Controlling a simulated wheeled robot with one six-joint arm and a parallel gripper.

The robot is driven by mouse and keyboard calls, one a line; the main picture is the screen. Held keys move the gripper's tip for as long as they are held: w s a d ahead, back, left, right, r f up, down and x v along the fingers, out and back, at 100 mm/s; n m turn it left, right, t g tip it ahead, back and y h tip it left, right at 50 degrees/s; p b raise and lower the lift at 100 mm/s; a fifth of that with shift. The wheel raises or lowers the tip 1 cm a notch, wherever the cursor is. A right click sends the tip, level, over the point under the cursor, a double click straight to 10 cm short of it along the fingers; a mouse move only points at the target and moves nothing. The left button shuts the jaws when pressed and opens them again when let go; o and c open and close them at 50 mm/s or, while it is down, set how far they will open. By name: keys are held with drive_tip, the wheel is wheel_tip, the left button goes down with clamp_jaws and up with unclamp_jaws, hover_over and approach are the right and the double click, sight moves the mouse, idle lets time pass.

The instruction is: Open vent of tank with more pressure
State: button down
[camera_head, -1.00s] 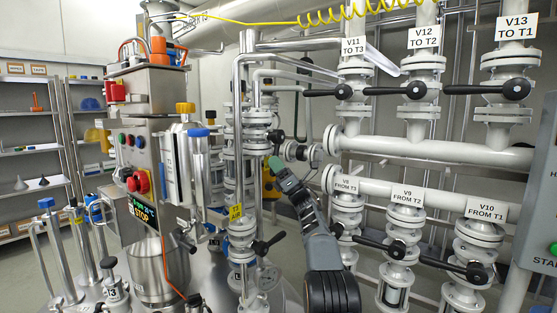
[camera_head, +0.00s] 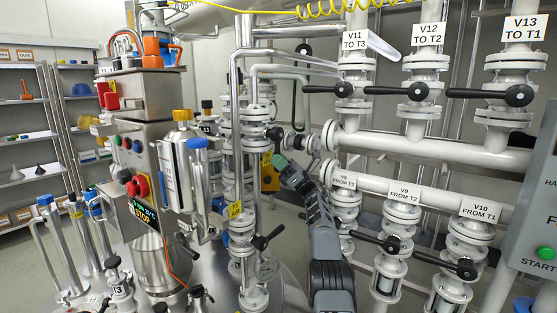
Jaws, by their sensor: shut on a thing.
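My gripper (camera_head: 282,165) is in the middle of the head view, at the end of my grey arm reaching up from the bottom. Its green tip lies just below a black valve handle (camera_head: 275,134) on the vertical pipe stack. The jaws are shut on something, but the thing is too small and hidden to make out. A steel tank top (camera_head: 285,292) shows at the bottom centre. I cannot read the gauge, nor tell which handle is a vent.
White pipes with valves labelled V11 (camera_head: 355,41), V12 (camera_head: 428,35) and V13 (camera_head: 525,28) fill the right, with V8, V9 and V10 below. A machine with a red stop button (camera_head: 138,187) stands left of my gripper. A grey START panel (camera_head: 535,220) is at the right edge.

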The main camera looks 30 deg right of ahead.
drive_tip(key=c, duration=1)
unclamp_jaws()
drive_tip(key=shift+o, duration=0.2)
drive_tip(key=b+v, duration=0.1)
drive_tip(key=v, duration=0.6)
drive_tip(key=shift+f+b, duration=0.2)
drive_tip(key=shift+b, duration=0.2)
drive_tip(key=shift+d, duration=0.1)
